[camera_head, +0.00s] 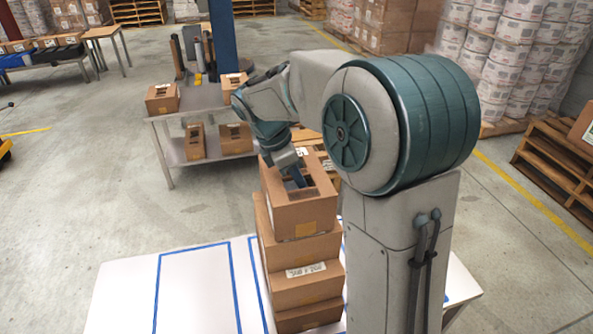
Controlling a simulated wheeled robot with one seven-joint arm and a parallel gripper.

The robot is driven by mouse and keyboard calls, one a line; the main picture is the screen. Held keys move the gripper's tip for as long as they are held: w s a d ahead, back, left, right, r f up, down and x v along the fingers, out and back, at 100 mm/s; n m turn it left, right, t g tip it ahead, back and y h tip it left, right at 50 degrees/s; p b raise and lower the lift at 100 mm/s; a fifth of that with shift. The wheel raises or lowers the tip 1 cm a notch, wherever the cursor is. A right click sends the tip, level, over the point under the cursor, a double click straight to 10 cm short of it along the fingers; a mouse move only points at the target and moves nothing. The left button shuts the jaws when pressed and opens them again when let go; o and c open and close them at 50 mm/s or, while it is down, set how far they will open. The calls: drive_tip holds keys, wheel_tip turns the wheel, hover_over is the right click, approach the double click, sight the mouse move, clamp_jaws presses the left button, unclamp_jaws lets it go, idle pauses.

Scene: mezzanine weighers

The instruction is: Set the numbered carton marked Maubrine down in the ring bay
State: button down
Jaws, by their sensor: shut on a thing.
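My gripper (296,178) points down into the open slot in the top of a brown carton (302,217) and is shut on it. Its fingertips are partly hidden. This carton is at the top of a stack, over more brown cartons (305,252) (303,288); I cannot tell whether it touches the one below. No name Maubrine is legible on it. The stack stands on a white table (120,296) marked with blue tape outlines (232,275). I see no mark that identifies the ring bay.
The taped area left of the stack is bare. My arm hides much of the table's right side. Behind stands a grey two-level cart (165,150) with several cartons (162,99). A blue post (223,35) rises behind it. Pallets (555,165) and stacked pails (505,60) are at right.

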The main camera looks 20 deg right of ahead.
drive_tip(key=shift+f, duration=0.4)
idle(0.4)
drive_tip(key=c, duration=1.2)
unclamp_jaws()
drive_tip(key=shift+o, duration=0.2)
drive_tip(key=shift+r, duration=0.1)
drive_tip(key=v, duration=1.3)
drive_tip(key=s+d+f+m+t+y, duration=0.1)
drive_tip(key=s+d+f+m+y, duration=0.1)
drive_tip(key=s+f+m, duration=0.4)
drive_tip(key=s+d+f+m+t+y, duration=0.1)
drive_tip(key=s+f+m, duration=0.4)
drive_tip(key=s+m, duration=0.6)
drive_tip(key=s+d+y, duration=0.1)
drive_tip(key=s, duration=0.2)
drive_tip(key=shift+s+d+f+t, duration=0.25)
drive_tip(key=shift+d+f+t, duration=0.05)
drive_tip(key=shift+f+t, duration=0.1)
